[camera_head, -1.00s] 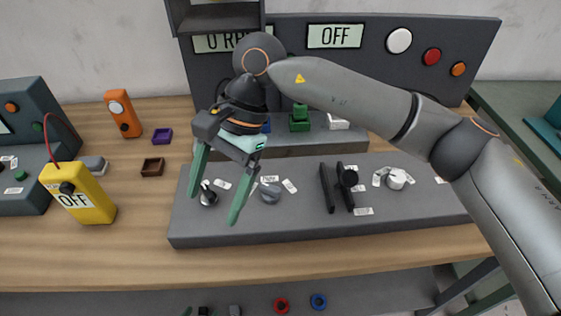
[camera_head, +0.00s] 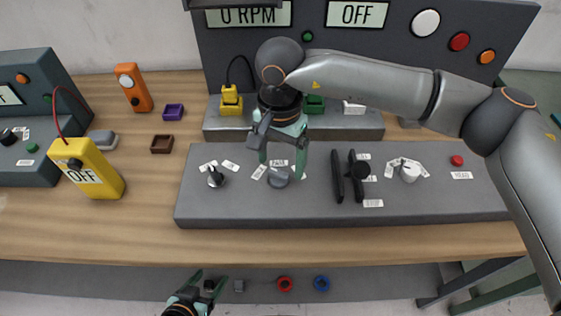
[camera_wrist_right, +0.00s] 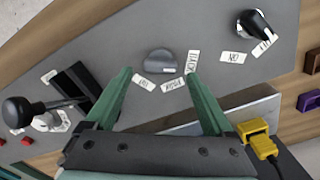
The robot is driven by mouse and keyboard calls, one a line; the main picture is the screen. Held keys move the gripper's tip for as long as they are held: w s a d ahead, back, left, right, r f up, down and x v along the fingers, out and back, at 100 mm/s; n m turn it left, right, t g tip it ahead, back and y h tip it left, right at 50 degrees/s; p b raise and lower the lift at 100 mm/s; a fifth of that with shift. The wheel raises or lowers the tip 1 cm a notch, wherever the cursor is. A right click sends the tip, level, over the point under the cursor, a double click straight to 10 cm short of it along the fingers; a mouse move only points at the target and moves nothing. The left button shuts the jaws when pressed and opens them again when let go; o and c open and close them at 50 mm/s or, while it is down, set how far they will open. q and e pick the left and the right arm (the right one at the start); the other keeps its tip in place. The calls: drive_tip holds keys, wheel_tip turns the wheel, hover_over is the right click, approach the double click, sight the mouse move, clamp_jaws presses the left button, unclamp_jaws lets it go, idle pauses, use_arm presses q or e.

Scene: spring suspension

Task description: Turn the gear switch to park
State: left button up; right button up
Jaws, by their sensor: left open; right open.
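The grey round knob (camera_head: 279,178), which I take as the gear switch, is on the sloped grey panel (camera_head: 320,212), with small white labels around its far side. It also shows in the right wrist view (camera_wrist_right: 160,62); its label text is too small to read surely. My right gripper (camera_head: 283,168) is open, pointing down over the panel, its fingers to either side of the knob's far part. In the right wrist view the fingertips (camera_wrist_right: 158,76) stand just short of the knob, with no contact visible. My left gripper (camera_head: 209,279) is open and empty at the bottom edge.
A black-and-silver knob (camera_head: 215,177) stands left of the grey one. Two black levers (camera_head: 347,177), a white knob (camera_head: 409,173) and a red button (camera_head: 457,160) are to the right. Behind are a yellow plug (camera_head: 231,100) and the display board (camera_head: 370,50).

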drive_tip(key=shift+f, duration=1.05)
drive_tip(key=c, duration=1.4)
